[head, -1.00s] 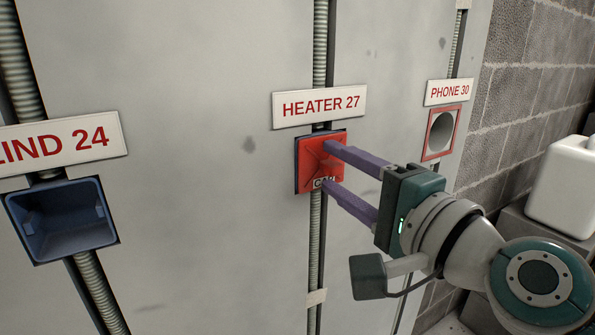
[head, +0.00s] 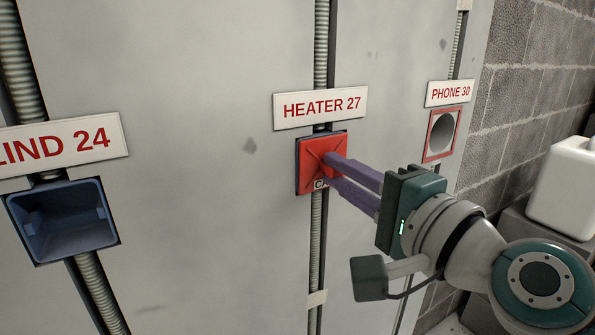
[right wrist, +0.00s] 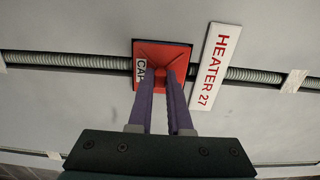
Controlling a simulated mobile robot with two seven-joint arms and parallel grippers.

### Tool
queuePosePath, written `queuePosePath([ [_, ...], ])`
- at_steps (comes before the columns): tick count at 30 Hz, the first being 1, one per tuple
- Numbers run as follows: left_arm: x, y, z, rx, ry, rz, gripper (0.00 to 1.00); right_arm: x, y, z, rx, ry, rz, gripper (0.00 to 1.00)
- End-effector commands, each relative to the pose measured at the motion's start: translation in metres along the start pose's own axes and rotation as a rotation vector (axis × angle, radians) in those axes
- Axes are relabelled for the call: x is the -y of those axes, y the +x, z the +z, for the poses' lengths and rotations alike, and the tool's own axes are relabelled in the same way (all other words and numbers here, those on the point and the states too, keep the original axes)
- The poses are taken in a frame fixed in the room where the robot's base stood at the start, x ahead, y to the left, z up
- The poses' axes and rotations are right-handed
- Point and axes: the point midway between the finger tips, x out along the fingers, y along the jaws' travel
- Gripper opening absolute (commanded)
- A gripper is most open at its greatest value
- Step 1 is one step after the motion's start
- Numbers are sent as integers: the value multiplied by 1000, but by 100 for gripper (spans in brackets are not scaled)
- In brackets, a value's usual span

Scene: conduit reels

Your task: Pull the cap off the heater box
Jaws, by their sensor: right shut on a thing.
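The red cap (head: 311,160) sits over the heater box, just below the white HEATER 27 sign (head: 320,106). A dark blue edge of the box (head: 297,168) shows at the cap's left side. My right gripper (head: 330,170) comes from the right, its purple fingers closed together on the raised middle of the cap. In the right wrist view the fingers (right wrist: 163,82) meet at the centre of the red cap (right wrist: 145,53), beside its CAP label. The fingertips hide part of the cap's middle. My left gripper is not in view.
An open blue box (head: 62,222) is at the left under a sign ending in LIND 24 (head: 60,143). A red-framed round opening (head: 441,134) is under the PHONE 30 sign (head: 450,92). A white canister (head: 565,185) stands at the right by the block wall.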

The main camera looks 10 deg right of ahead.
Motion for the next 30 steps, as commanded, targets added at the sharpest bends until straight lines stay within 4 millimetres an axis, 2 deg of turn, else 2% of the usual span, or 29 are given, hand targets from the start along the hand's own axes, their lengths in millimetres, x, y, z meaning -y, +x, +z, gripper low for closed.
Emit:
queuePosePath([
  [30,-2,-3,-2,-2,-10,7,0,0,-17,0,-1,0,0,0],
])
